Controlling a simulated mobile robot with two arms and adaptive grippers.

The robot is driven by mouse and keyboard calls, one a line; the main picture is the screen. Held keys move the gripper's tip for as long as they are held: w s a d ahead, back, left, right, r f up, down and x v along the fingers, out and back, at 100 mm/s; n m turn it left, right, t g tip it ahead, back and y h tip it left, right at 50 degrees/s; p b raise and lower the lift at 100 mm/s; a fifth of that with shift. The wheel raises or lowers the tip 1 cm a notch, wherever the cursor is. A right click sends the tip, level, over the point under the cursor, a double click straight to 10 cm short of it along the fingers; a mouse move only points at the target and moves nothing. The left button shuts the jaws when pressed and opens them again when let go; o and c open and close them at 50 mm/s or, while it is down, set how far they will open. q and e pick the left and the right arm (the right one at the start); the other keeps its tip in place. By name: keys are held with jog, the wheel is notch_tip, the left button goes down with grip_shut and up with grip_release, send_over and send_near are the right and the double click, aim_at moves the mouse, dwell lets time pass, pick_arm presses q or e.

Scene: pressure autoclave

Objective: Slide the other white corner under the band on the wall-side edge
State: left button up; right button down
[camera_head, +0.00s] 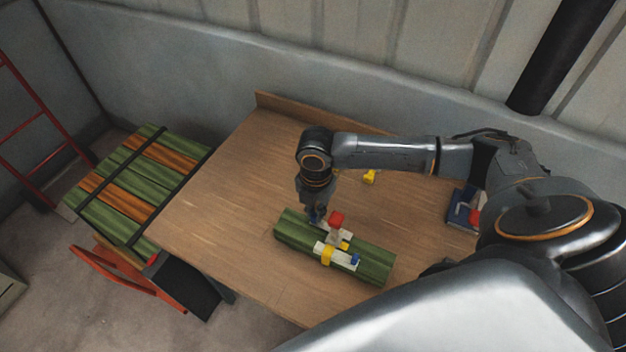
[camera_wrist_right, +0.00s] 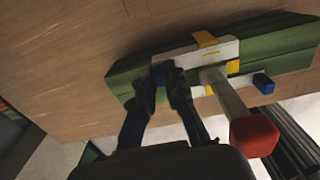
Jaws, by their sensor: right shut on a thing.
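A green plank bundle (camera_head: 293,238) lies on the bench; it also shows in the wrist view (camera_wrist_right: 130,76). One white corner (camera_wrist_right: 190,58) lies on it, with a blue end by my fingertips. My right gripper (camera_wrist_right: 166,82) is shut on that blue end; it points down at the bundle in the head view (camera_head: 315,217). A yellow band (camera_wrist_right: 206,39) shows at this corner. The other white corner (camera_head: 342,257) sits on the near edge, with yellow across it and a blue end (camera_head: 355,261). A white lever with a red knob (camera_head: 337,218) stands up between them. My left gripper is out of view.
The wooden bench (camera_head: 215,215) has free room left of the bundle. A yellow item (camera_head: 370,176) lies behind it, partly hidden by my arm. A blue item (camera_head: 458,211) lies at the right. Strapped green and orange planks (camera_head: 135,185) stand at the left.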

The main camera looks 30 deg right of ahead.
jog(key=c, duration=1.3)
grip_release()
jog(key=shift+r, duration=0.1)
notch_tip(320, 180, up, 12)
